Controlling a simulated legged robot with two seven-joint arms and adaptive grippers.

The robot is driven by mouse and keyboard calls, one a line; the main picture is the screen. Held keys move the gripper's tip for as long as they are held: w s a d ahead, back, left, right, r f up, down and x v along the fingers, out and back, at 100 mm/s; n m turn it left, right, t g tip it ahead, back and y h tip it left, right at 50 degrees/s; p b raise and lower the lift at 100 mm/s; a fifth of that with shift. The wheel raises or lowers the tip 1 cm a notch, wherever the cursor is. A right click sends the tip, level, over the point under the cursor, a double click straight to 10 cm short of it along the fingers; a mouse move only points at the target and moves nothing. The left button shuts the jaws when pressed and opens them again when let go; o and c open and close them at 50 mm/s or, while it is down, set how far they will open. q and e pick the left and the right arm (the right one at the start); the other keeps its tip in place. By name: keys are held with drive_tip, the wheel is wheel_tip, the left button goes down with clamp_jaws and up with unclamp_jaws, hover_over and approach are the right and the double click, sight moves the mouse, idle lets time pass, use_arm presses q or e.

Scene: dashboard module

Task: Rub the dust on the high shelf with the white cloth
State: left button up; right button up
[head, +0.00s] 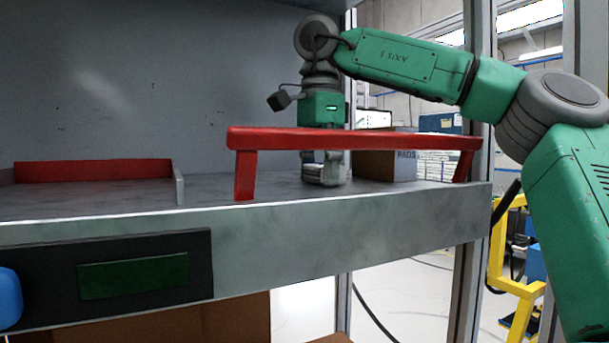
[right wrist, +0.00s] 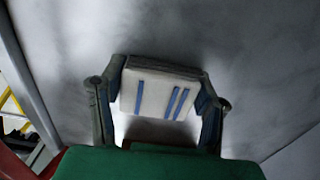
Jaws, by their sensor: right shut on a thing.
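The white cloth (right wrist: 158,92), a folded block with blue stripes, is gripped between the fingers of my right gripper (right wrist: 160,100) in the right wrist view. In the head view the right gripper (head: 325,170) reaches down behind the red rail, low over the shelf (head: 110,200). The cloth shows there only as a small pale piece (head: 318,175) at the shelf surface; whether it presses on the surface is hard to tell. Dark smudgy dust (right wrist: 235,40) lies on the grey shelf around the cloth. My left gripper is not in view.
A red rail (head: 350,138) on legs runs along the shelf's front edge, before my right gripper. A low red divider (head: 95,171) stands at the left. A cardboard box (head: 385,165) marked PADS is beyond the gripper. A metal post (head: 473,90) stands near my right arm.

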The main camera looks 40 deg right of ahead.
sight(275, 188)
drive_tip(key=shift+s+d+f, duration=0.1)
drive_tip(key=shift+s+d, duration=0.05)
drive_tip(key=shift+d, duration=0.55)
drive_tip(key=shift+s+d+f, duration=0.1)
drive_tip(key=shift+d, duration=0.55)
drive_tip(key=shift+s+d, duration=0.35)
drive_tip(key=shift+d, duration=0.2)
drive_tip(key=shift+a, duration=0.15)
drive_tip(key=shift+w+a, duration=0.2)
drive_tip(key=shift+a, duration=0.3)
drive_tip(key=shift+w+a, duration=0.2)
drive_tip(key=shift+a, duration=0.3)
drive_tip(key=shift+w+a+r, duration=0.1)
drive_tip(key=shift+w+a, duration=0.2)
drive_tip(key=shift+a, duration=0.5)
drive_tip(key=shift+w+a, duration=0.25)
drive_tip(key=shift+a, duration=0.55)
drive_tip(key=shift+w+a+r, duration=0.1)
drive_tip(key=shift+w+a, duration=0.2)
drive_tip(key=shift+a, duration=0.5)
drive_tip(key=shift+w+a+f, duration=0.1)
drive_tip(key=shift+w+a, duration=0.1)
drive_tip(key=shift+a, duration=0.45)
drive_tip(key=shift+w+a+f, duration=0.1)
drive_tip(key=shift+w+a, duration=0.05)
drive_tip(key=shift+a, duration=0.5)
drive_tip(key=shift+w+a, duration=0.2)
drive_tip(key=shift+a, duration=0.45)
